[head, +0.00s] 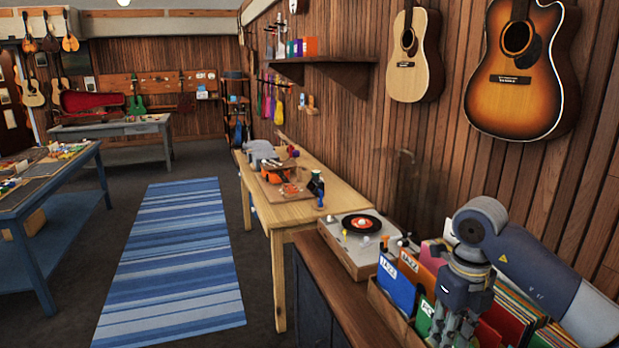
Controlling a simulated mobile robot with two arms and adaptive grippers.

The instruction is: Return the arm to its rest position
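My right arm comes in from the lower right, with a grey joint and a pale blue-grey link. My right gripper (452,336) points down over the crate of records (388,306), in front of the record sleeves. Its fingertips are at the bottom edge of the picture, so I cannot tell whether it is open or shut, or whether it touches a sleeve. My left arm and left gripper are not in view.
A turntable (343,252) with a black record stands beside the crate on the dark cabinet (334,295). A wooden table (286,209) with tools stands beyond. Guitars (514,94) hang on the right wall. The striped rug (178,262) is clear.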

